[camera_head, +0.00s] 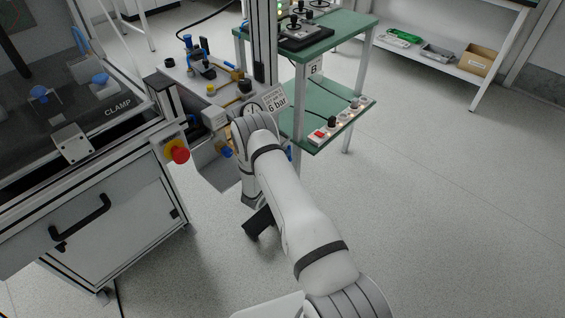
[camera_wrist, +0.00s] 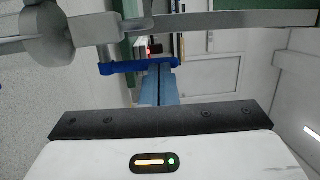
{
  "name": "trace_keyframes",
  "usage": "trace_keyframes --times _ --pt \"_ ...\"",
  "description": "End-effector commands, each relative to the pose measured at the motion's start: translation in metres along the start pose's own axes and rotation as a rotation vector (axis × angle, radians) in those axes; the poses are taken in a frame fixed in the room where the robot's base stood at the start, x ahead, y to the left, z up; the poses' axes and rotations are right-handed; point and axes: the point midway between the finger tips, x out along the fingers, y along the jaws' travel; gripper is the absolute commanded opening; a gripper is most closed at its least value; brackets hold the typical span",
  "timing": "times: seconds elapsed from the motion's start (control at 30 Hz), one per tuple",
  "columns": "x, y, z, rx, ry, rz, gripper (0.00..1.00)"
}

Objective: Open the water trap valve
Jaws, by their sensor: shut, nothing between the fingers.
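In the wrist view, a blue lever handle (camera_wrist: 138,66) lies crosswise under a grey pipe and valve body (camera_wrist: 95,32); I take it for the water trap valve. My gripper (camera_wrist: 158,72) is shut, its two light-blue fingers pressed together with nothing between them. The fingertips are at the right part of the blue lever; I cannot tell whether they touch it. In the head view my white arm reaches to the pneumatic panel (camera_head: 207,88) and hides my fingertips and most of the valve. A blue handle with brass (camera_head: 225,149) shows just left of the arm.
A pressure gauge and "6 bar" sign (camera_head: 277,100) stand beside the arm. A red emergency stop (camera_head: 178,151) juts from the clamp machine (camera_head: 100,200) at left. A green shelf table (camera_head: 330,105) stands to the right. The floor on the right is clear.

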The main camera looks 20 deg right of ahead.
Motion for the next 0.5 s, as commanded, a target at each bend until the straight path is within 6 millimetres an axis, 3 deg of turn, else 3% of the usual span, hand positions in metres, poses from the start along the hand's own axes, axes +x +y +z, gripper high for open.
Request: trace_keyframes --times 0.5 --pt "0.0034 -0.0049 0.0041 0.001 -0.012 -0.002 0.0"
